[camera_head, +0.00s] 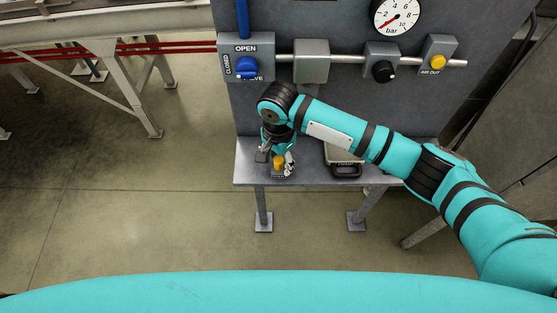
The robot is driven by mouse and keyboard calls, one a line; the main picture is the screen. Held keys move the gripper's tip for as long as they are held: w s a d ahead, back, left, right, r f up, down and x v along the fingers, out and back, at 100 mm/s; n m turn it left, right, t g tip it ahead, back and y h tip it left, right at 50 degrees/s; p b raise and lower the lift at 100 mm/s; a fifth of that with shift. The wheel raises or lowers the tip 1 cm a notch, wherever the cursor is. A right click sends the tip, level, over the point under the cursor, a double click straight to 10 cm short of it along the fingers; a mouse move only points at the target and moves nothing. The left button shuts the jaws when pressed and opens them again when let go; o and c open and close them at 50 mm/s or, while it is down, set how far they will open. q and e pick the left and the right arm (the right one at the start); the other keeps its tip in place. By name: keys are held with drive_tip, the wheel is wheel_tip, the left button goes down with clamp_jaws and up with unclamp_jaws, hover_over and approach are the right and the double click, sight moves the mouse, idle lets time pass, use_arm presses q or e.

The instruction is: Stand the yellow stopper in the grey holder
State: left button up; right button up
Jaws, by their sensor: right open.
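The yellow stopper (278,161) is small and looks upright near the front edge of the grey table. Its lower end meets the small dark grey holder (278,175); at this size I cannot tell how deep it sits. My right gripper (276,159) is open, pointing down from above, with its fingers on either side of the stopper. The gripper and wrist partly hide the stopper's top. I cannot tell whether a finger touches it. My left gripper is not in view.
The grey table (310,178) stands against a panel (340,91) with a blue valve knob (247,67), a black knob (382,71), a yellow button (438,61) and a gauge (396,15). A dark-handled case (346,169) lies right of the gripper, partly under my arm.

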wheel_tip(320, 180, up, 11)
idle(0.3)
idle(0.4)
